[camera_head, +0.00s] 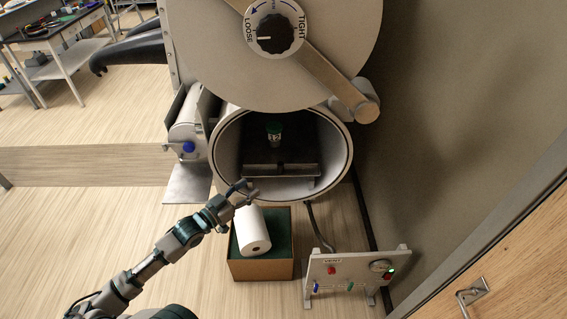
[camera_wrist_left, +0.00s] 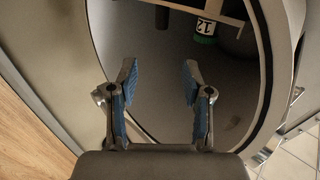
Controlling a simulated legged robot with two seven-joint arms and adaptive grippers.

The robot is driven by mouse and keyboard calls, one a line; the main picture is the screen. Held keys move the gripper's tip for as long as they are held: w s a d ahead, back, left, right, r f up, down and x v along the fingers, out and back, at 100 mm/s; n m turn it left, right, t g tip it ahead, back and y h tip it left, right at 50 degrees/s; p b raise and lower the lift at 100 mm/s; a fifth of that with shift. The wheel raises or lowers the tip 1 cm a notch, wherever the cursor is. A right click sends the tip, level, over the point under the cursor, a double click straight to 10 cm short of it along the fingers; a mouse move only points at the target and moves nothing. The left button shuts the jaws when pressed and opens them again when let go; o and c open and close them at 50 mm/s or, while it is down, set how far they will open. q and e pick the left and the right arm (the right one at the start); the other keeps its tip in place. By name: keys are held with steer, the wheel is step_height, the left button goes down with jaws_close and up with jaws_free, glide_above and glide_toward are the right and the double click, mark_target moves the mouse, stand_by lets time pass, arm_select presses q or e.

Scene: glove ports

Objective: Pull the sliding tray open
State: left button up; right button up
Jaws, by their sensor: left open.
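The sliding tray (camera_head: 262,156) is a dark flat plate inside the round chamber, with a pale bar (camera_head: 282,171) across its front. A small dark container with a green lid (camera_head: 274,127) stands on it. My left gripper (camera_head: 246,188) is at the lower left of the chamber mouth, in front of the bar and apart from it. In the left wrist view the open, empty jaws (camera_wrist_left: 158,82) face the chamber mouth. A pale bar (camera_wrist_left: 222,18) and the container, labelled 12 (camera_wrist_left: 205,29), show beyond the fingertips near the top edge. My right gripper is not in view.
The chamber rim (camera_head: 347,160) surrounds the opening, and a large round door (camera_head: 220,60) with a LOOSE/TIGHT knob hangs above. Below are a box (camera_head: 260,270) with a white roll (camera_head: 252,232) and a control panel (camera_head: 350,272). A grey wall closes the right side.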

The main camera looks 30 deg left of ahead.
mark_target(280, 163)
arm_select(q)
steer(key=x, duration=0.7)
steer(key=p+x, duration=0.1)
steer(key=x, duration=0.7)
steer(key=shift+w+a+f+p, duration=0.15)
steer(key=shift+w+a+p, duration=0.05)
steer(key=shift+w+p, duration=0.1)
jaws_close()
